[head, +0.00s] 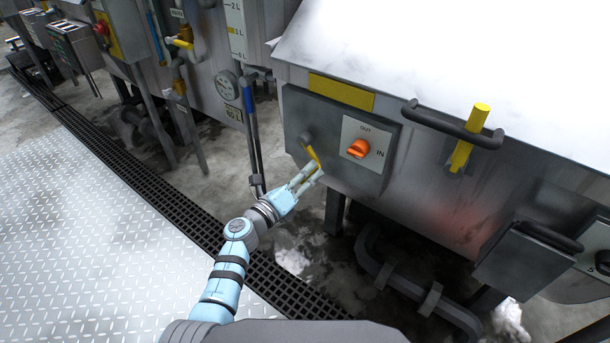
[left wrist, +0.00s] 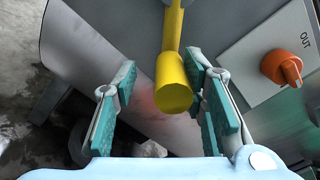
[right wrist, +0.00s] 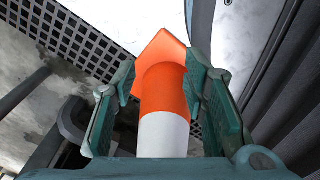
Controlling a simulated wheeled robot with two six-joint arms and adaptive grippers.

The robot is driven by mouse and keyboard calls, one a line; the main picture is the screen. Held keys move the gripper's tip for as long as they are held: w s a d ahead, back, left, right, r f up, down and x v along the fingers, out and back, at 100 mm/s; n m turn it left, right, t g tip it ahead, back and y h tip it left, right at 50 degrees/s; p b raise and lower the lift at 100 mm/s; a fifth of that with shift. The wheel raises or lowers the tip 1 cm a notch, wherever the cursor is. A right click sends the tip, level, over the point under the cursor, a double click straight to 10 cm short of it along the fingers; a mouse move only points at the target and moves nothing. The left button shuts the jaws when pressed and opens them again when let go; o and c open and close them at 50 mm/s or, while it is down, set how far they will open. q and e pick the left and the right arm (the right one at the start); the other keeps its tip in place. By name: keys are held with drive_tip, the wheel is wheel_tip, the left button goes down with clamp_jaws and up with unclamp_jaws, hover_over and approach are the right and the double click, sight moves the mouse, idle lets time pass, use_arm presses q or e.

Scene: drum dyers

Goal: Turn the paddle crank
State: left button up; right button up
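The paddle crank's yellow handle (head: 314,156) stands out from the left part of a grey panel on the metal drum housing. Its round grip end (left wrist: 174,92) lies between the fingers of my left gripper (head: 306,174) in the left wrist view. The left fingers are apart; there is a clear gap on the left, and the right finger is close beside the grip. My right gripper (right wrist: 164,85) is not in the head view. Its fingers are on either side of an orange-and-white pointed thing (right wrist: 164,92); I cannot tell whether they press on it.
An orange knob (head: 358,148) with OUT and IN marks sits right of the crank. A dark bar handle (head: 440,124) and a yellow lever (head: 470,135) are farther right. Pipes (head: 420,297) run below the housing. Patterned plate floor (head: 90,230) lies left.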

use_arm(q)
drive_tip(key=v, duration=1.2)
